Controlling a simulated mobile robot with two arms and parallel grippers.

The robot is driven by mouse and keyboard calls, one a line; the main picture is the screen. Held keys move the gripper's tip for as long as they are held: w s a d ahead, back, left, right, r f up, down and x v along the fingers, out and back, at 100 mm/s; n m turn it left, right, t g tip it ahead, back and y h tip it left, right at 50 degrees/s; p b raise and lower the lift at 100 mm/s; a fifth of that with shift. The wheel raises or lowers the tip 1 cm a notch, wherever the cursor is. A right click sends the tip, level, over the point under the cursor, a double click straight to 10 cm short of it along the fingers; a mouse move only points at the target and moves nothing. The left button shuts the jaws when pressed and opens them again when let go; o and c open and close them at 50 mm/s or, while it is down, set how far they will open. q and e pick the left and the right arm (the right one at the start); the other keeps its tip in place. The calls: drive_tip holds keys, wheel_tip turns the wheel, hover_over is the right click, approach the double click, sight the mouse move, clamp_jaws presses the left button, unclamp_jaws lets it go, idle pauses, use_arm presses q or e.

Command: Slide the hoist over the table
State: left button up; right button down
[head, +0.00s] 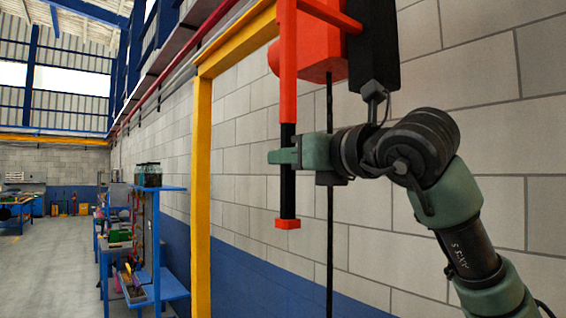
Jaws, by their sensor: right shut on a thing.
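The orange-red hoist (312,62) hangs at the upper middle of the head view, cut off by the top edge. A vertical handle hangs from it, with an orange upper part, a black grip (287,187) and a small orange foot. My right gripper (284,157) comes in from the right and is shut on the black grip of the handle, near its upper end. A dark hook (375,92) and a thin dark chain (330,240) hang beside it. My left gripper is not in view. The table under the hoist cannot be made out.
A yellow post and beam frame (202,190) stands left of the hoist, near a grey block wall (430,240). Further left are a blue shelf rack (160,240) with dark jars and workbenches. The grey floor (50,265) at far left is open.

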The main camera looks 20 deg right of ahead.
drive_tip(key=b+v, duration=0.4)
drive_tip(key=v, duration=1.2)
drive_tip(key=shift+r, duration=0.2)
drive_tip(key=c, duration=1.3)
unclamp_jaws()
drive_tip(key=shift+w+a+f, duration=0.1)
drive_tip(key=shift+w+a, duration=0.1)
drive_tip(key=shift+w, duration=0.15)
drive_tip(key=shift+c, duration=0.2)
drive_tip(key=shift+o, duration=0.3)
drive_tip(key=shift+s, duration=0.1)
drive_tip(key=b+v, duration=0.2)
drive_tip(key=v, duration=0.7)
drive_tip(key=shift+d, duration=0.1)
